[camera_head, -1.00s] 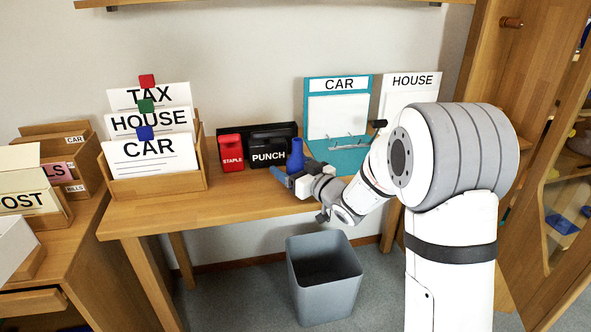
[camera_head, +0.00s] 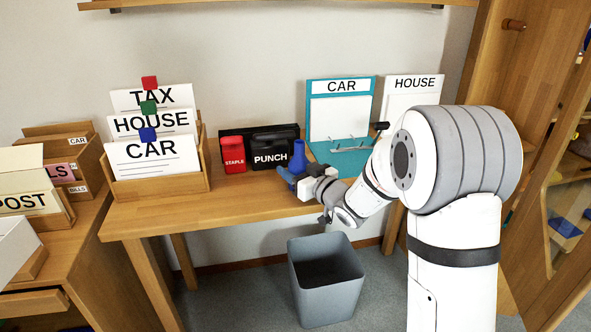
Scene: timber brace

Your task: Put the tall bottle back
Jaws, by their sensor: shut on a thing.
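The tall bottle (camera_head: 298,154) is blue and narrows towards its top. My gripper (camera_head: 293,177) has blue fingers and is shut on the lower part of the bottle. It reaches in from the right, low over the desk. The bottle's base is hidden behind the gripper, so I cannot tell whether it touches the desk.
A wooden file rack (camera_head: 160,187) is at left, a teal CAR binder (camera_head: 340,86) and a HOUSE sheet (camera_head: 408,98) at right. A grey bin (camera_head: 327,285) stands below the desk (camera_head: 235,208).

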